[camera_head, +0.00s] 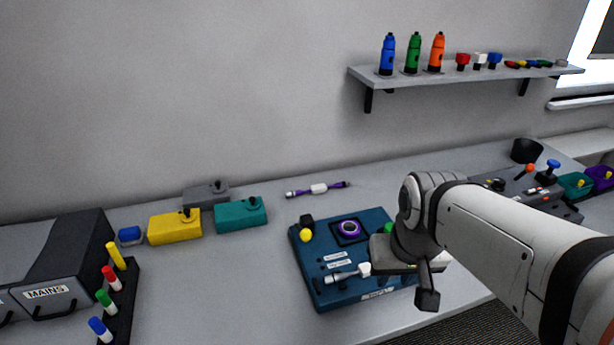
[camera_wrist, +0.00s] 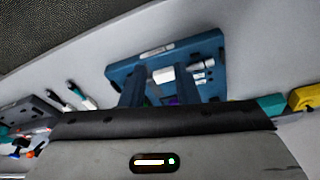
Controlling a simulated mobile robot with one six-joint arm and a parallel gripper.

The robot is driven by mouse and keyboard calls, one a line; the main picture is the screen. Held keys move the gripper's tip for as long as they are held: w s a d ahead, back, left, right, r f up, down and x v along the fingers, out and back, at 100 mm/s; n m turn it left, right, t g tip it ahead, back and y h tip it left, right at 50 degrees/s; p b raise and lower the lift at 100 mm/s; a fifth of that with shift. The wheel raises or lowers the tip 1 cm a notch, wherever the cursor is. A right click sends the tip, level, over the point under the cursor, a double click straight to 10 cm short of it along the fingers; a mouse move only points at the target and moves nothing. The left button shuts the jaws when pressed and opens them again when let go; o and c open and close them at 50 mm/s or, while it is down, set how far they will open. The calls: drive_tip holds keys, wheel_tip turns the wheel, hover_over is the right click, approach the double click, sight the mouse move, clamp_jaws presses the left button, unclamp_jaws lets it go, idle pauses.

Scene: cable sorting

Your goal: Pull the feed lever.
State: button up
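A blue panel box (camera_head: 325,290) lies on the desk and also shows in the wrist view (camera_wrist: 215,47). On it is a silver lever (camera_head: 340,276) with a white end (camera_head: 365,268), lying almost flat, and a yellow-knobbed control (camera_head: 306,235) at its left. Their labels are too small to read, so I cannot tell which is the feed lever. My gripper (camera_head: 408,266) hangs over the panel's right side and hides part of it. In the wrist view, the two dark fingers of my gripper (camera_wrist: 160,88) are apart, with nothing seen held between them.
Yellow (camera_head: 174,230) and teal (camera_head: 240,216) boxes stand left of the panel. A rack of coloured pegs (camera_head: 123,290) and a dark MAINS unit (camera_head: 75,250) stand further left. A grey panel (camera_head: 535,185) with knobbed levers is at right.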

drive_tip(key=shift+n, duration=0.8)
drive_tip(key=w+a+r, duration=0.2)
drive_tip(key=w+a+r+p, duration=0.1)
drive_tip(key=w+a+r, duration=0.1)
drive_tip(key=w, duration=0.1)
drive_tip(key=w+a+r+p, duration=0.1)
drive_tip(key=w+a+r, duration=0.1)
drive_tip(key=w, duration=0.1)
drive_tip(key=shift+w+r, duration=0.1)
drive_tip(key=shift+r, duration=0.25)
drive_tip(key=c, duration=0.4)
drive_tip(key=shift+n+y, duration=0.5)
drive_tip(key=shift+n, duration=0.3)
drive_tip(key=w+a+r, duration=0.1)
drive_tip(key=w+a, duration=0.1)
drive_tip(key=w+a+r+p, duration=0.1)
drive_tip(key=w+a, duration=0.1)
drive_tip(key=a, duration=0.1)
drive_tip(key=w+a+r+p, duration=0.1)
drive_tip(key=w+a+r, duration=0.1)
drive_tip(key=a, duration=0.1)
drive_tip(key=shift+w+a+r, duration=0.1)
drive_tip(key=shift+w+a, duration=0.15)
drive_tip(key=shift+w, duration=0.05)
clamp_jaws()
